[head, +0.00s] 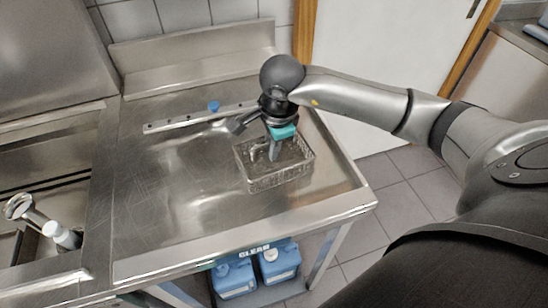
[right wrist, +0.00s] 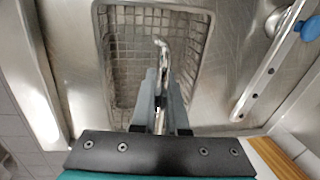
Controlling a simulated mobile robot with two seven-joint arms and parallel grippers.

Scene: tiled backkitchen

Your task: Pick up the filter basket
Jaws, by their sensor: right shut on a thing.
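The filter basket (head: 284,181) is a shallow rectangular wire-mesh basket on the right part of the steel counter. My right gripper (head: 273,153) reaches down into it from above. In the right wrist view, the mesh of the basket (right wrist: 125,62) surrounds the fingers. There my right gripper (right wrist: 161,92) is shut on the basket's bent metal handle (right wrist: 162,48), which rises between the fingertips. The basket looks level; whether it touches the counter I cannot tell. My left gripper is not in view.
The steel counter (head: 165,205) is clear left of the basket. A perforated metal strip (head: 180,122) and a blue knob (head: 214,106) lie behind it. A sink with a tap (head: 25,208) is at the left. Blue canisters (head: 234,279) stand below the counter's front edge.

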